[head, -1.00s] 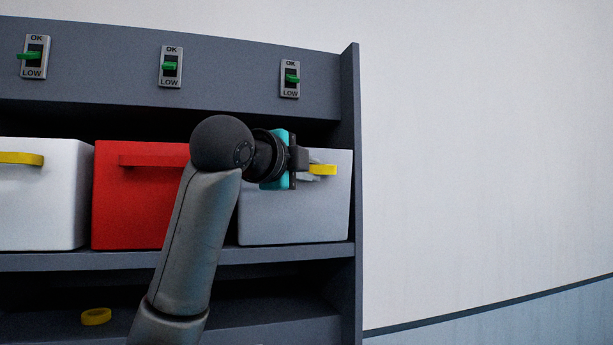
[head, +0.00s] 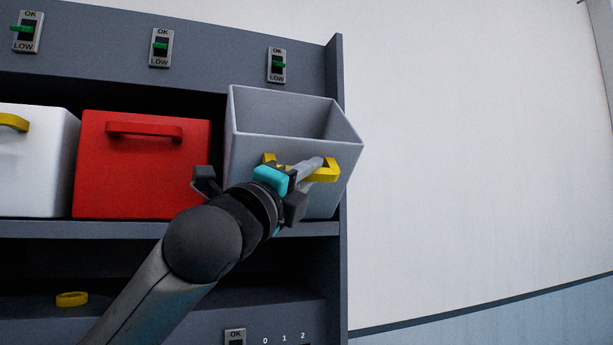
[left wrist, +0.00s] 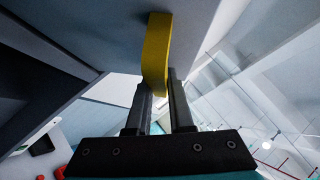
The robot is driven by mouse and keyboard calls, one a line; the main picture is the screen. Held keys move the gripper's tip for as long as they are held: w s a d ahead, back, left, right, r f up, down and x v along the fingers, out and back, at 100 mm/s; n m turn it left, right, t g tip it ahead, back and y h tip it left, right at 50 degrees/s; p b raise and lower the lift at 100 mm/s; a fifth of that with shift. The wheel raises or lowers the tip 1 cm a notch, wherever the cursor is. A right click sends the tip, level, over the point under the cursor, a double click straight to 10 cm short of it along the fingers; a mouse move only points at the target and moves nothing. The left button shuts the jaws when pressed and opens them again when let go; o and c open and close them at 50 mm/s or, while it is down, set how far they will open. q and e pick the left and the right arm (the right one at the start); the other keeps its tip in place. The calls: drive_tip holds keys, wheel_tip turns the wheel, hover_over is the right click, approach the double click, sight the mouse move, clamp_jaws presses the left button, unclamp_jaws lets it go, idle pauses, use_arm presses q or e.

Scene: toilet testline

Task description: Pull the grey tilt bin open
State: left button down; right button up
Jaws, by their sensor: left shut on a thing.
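The grey tilt bin (head: 293,150) is at the right end of the shelf in the head view. It is tilted forward, with its open top and inside showing. Its yellow handle (head: 328,171) is on the front face. My left gripper (head: 308,170) is at the handle and shut on it. In the left wrist view the yellow handle (left wrist: 156,50) runs down between the two fingers of my left gripper (left wrist: 160,90). Part of the handle is hidden behind the gripper in the head view. My right gripper is not in view.
A red bin (head: 140,170) and a white bin (head: 35,165) stand upright to the left. Switches marked OK and LOW (head: 277,65) line the panel above. A yellow ring-like piece (head: 72,299) lies on the lower shelf. The wall at right is bare.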

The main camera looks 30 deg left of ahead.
use_arm(q)
drive_tip(key=shift+s+f, duration=0.1)
idle(0.4)
drive_tip(key=c, duration=0.8)
unclamp_jaws()
drive_tip(key=b+v, duration=0.8)
drive_tip(key=v, duration=0.7)
drive_tip(key=shift+f, duration=0.2)
drive_tip(key=shift+a, duration=0.1)
